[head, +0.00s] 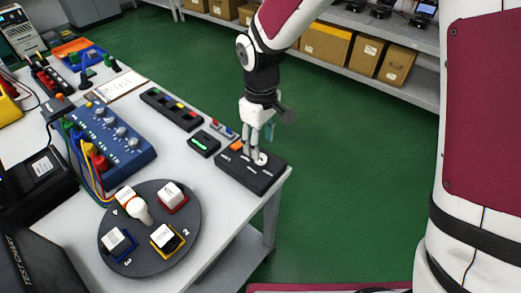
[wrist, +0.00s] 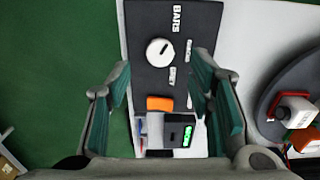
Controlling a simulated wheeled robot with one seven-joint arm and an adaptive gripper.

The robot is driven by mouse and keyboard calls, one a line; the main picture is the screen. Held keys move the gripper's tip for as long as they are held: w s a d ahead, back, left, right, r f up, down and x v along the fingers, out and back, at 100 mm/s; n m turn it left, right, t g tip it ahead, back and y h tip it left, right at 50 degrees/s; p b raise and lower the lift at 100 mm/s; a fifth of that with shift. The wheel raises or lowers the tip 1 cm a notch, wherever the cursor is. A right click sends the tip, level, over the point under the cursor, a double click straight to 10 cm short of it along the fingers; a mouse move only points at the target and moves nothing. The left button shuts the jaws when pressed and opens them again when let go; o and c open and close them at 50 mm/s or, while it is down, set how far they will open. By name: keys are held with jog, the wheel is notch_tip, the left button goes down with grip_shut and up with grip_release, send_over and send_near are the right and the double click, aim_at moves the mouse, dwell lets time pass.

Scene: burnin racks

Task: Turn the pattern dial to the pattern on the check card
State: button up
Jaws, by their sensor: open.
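The pattern dial is a round white knob (wrist: 159,52) on a black box (wrist: 140,20) with white labels around it. One label reads BARS; the others are too blurred to read surely. A small dark mark shows on the knob's upper right. In the head view the knob (head: 262,159) is partly behind my gripper (head: 256,153) at the right end of the box (head: 236,177). My gripper is open and empty, fingers down, close over the box. In the wrist view its fingers stand either side of the box, with the knob between and beyond them. I cannot identify the check card.
An orange button (wrist: 159,103) sits on the box. A small black unit with a green display (head: 204,143) stands beside it. A round turntable (head: 190,238) with several blocks, a blue knobbed panel (head: 128,140) and a clipboard (head: 118,86) share the table. Green floor lies right.

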notch_tip(320, 180, up, 7)
dwell(0.3)
jog(key=shift+r, duration=0.1)
jog(key=s+d+r+m+t+p, duration=0.15)
jog(key=s+d+r+m, duration=0.35)
jog(key=s+d+r, duration=0.6)
jog(key=s+d+r+m+t, duration=0.2)
jog(key=s+d+m, duration=0.3)
jog(key=s+d, duration=0.4)
jog(key=shift+s+d+r+m+t, duration=0.2)
jog(key=shift+s+r+m+t, duration=0.25)
jog(key=shift+s, duration=0.7)
jog(key=shift+r, duration=0.15)
